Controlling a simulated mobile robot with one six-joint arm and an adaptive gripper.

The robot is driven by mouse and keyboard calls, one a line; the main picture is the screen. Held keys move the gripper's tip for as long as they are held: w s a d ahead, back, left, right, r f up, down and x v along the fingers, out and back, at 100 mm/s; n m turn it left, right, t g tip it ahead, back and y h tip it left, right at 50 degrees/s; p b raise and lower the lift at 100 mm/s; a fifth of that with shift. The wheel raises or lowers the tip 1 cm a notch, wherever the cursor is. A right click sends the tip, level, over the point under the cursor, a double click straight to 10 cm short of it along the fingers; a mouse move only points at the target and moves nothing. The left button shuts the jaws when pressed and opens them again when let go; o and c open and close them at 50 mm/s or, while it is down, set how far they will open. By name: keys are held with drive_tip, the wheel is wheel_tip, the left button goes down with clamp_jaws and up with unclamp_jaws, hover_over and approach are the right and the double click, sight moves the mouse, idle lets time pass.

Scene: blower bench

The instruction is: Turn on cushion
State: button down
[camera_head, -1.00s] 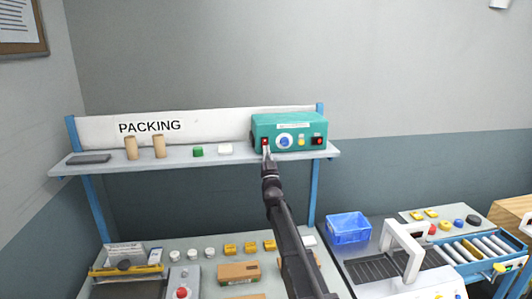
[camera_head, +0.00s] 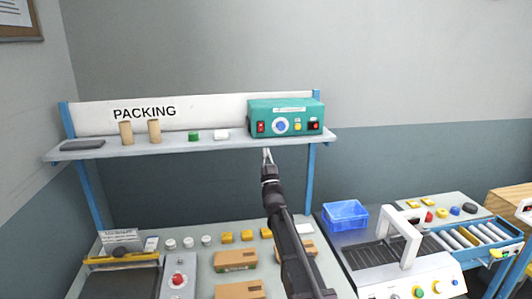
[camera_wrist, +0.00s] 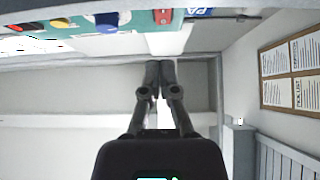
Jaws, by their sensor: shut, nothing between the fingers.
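The teal blower box (camera_head: 285,117) sits at the right end of the packing shelf. Its front carries a red rocker switch (camera_head: 261,127) at the left, a blue dial (camera_head: 281,126), a yellow button (camera_head: 298,127) and a dark switch with red (camera_head: 314,125) at the right. My gripper (camera_head: 267,152) is shut and empty, just below the shelf's front edge and under the red switch, apart from the box. In the wrist view the gripper (camera_wrist: 158,66) points toward the shelf, with the red switch (camera_wrist: 163,17) beyond its tips near the top edge.
The shelf (camera_head: 180,147) also holds two tan cylinders, a green item (camera_head: 194,135) and a white item (camera_head: 222,134). Below is a bench with several small boxes. A blue crate (camera_head: 346,215) and a roller conveyor (camera_head: 465,237) stand at the right.

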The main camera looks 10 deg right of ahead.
drive_tip(key=shift+w+f+b+v, duration=0.15)
drive_tip(key=shift+b+v, duration=0.35)
drive_tip(key=shift+v, duration=0.25)
drive_tip(key=shift+w+f+b+v, duration=0.1)
drive_tip(key=shift+b+v, duration=0.45)
drive_tip(key=shift+v, duration=0.2)
drive_tip(key=shift+w+f+b+v, duration=0.15)
drive_tip(key=shift+b+v, duration=0.35)
drive_tip(key=shift+v, duration=0.25)
drive_tip(key=s+d+f+g, duration=0.1)
drive_tip(key=s+f+g, duration=0.3)
drive_tip(key=f+g, duration=0.45)
drive_tip(key=s+f+g, duration=0.5)
drive_tip(key=f, duration=0.7)
drive_tip(key=s+f+g, duration=0.3)
drive_tip(key=s+g, duration=0.1)
drive_tip(key=s, duration=0.5)
drive_tip(key=s+d+f+g, duration=0.1)
drive_tip(key=s+f+g, duration=0.3)
drive_tip(key=s, duration=0.4)
drive_tip(key=s+f+g+h, duration=0.1)
drive_tip(key=s+f+g, duration=0.2)
drive_tip(key=s, duration=0.6)
drive_tip(key=shift+s+d+f+g, duration=0.15)
drive_tip(key=shift+s+d+g, duration=0.2)
drive_tip(key=shift+g, duration=0.5)
drive_tip(key=shift+w, duration=0.1)
